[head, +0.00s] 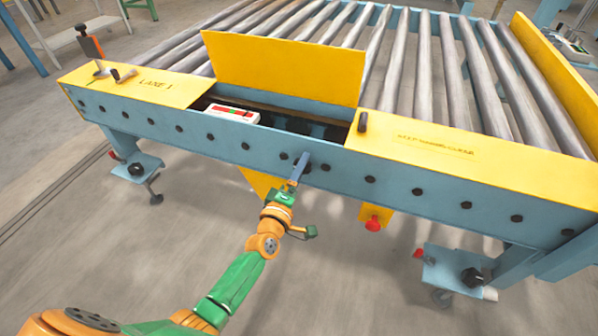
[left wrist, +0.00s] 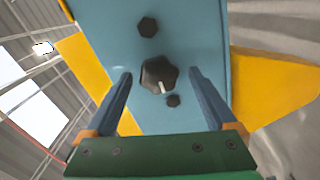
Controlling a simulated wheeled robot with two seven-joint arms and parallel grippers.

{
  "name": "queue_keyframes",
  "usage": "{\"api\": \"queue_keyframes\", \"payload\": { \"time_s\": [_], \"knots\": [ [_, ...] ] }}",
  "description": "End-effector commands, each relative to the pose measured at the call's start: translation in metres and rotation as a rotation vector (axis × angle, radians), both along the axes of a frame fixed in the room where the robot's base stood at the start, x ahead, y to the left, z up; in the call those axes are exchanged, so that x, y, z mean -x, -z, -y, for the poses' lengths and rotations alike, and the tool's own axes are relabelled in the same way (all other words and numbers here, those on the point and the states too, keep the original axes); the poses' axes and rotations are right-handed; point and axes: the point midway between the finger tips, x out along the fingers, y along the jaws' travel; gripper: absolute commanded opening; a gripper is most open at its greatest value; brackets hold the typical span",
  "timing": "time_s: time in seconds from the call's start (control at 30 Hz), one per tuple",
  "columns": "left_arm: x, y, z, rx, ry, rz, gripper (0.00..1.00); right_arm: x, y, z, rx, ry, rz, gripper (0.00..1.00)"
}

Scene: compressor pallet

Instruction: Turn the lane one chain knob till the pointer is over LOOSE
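A black lobed knob (left wrist: 158,74) with a short white pointer mark sits on the blue side rail (head: 235,148). In the left wrist view the mark points down the picture, slightly right. I can read no LOOSE label. My left gripper (head: 299,167) reaches up to the rail's front face in the head view, largely hiding the knob. In the left wrist view, its two blue fingers (left wrist: 160,73) stand apart, left and right of the knob, with gaps on both sides. The gripper is open and empty. My right gripper is not in view.
A yellow plate marked LANE 1 (head: 150,86) lies left of an open bay with a raised yellow cover (head: 285,68). A red-and-white box (head: 232,114) sits in the bay. Bolts line the rail. A red button (head: 373,224) hangs below it on a yellow bracket.

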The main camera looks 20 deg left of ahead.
Motion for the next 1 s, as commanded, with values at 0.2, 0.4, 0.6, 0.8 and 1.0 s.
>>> {"api": "queue_keyframes", "payload": {
  "time_s": [0.2, 0.4, 0.6, 0.8, 1.0],
  "knots": [
    [0.012, -0.002, -0.001, -0.001, -0.001, -0.001, 0.9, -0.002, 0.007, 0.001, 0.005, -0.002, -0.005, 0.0],
    [0.053, -0.003, -0.002, -0.001, 0.0, -0.003, 0.9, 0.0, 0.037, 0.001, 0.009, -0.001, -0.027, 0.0],
    [0.071, -0.001, -0.003, -0.001, 0.0, -0.001, 0.9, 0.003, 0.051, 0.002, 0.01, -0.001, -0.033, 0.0],
    [0.071, 0.0, -0.003, 0.0, 0.0, 0.0, 0.9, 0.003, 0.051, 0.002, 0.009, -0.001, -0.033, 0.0],
    [0.072, 0.002, 0.0, -0.016, 0.012, -0.011, 0.9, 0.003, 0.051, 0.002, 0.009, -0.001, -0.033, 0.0]
  ]
}}
